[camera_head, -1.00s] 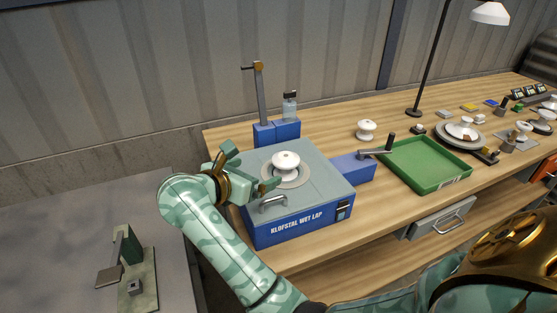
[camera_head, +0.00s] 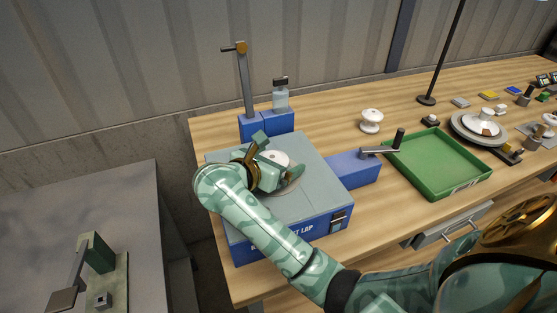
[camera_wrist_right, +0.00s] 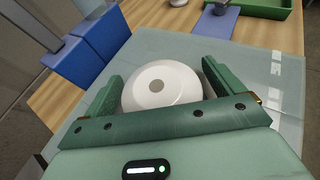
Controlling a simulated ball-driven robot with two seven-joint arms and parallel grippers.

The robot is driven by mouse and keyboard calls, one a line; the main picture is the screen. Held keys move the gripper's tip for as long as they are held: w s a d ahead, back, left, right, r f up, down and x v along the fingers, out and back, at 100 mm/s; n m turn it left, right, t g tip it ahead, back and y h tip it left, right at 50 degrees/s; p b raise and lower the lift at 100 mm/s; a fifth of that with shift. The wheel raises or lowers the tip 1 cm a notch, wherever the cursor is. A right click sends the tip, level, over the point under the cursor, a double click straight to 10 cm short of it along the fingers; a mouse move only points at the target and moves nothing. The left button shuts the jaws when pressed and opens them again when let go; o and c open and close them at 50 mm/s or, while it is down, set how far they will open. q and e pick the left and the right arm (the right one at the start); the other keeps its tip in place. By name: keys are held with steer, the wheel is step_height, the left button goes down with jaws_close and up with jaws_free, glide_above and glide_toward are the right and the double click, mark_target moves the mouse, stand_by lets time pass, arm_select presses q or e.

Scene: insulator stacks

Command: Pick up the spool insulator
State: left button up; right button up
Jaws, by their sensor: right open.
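A white spool insulator (camera_head: 276,157) sits on the round plate of the blue and grey wet lap machine (camera_head: 318,152). My right gripper (camera_head: 274,160) is open, with its green fingers on either side of this insulator. In the right wrist view the insulator (camera_wrist_right: 162,86) lies between the two open fingers (camera_wrist_right: 160,80), its round top with a central hole facing the camera. Its lower part is hidden by the gripper, and I cannot tell whether a finger touches it. A second white spool-shaped insulator (camera_head: 371,120) stands on the wooden bench behind. My left gripper is not in view.
A green tray (camera_head: 440,192) lies right of the machine, beside a blue block with a crank handle (camera_head: 375,151). Grey plate with insulators (camera_head: 462,130) and small parts stand farther right.

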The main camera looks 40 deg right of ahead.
steer(key=shift+d+f, duration=0.1)
steer(key=shift+d, duration=0.05)
steer(key=shift+s+a, duration=0.1)
steer(key=shift+a, duration=0.15)
steer(key=shift+s+a+r, duration=0.1)
steer(key=shift+a+r, duration=0.1)
steer(key=shift+r, duration=0.1)
steer(key=c, duration=0.3)
steer(key=shift+d, duration=0.1)
steer(key=c, duration=1)
steer(key=shift+c, duration=0.7)
steer(key=shift+r, duration=0.1)
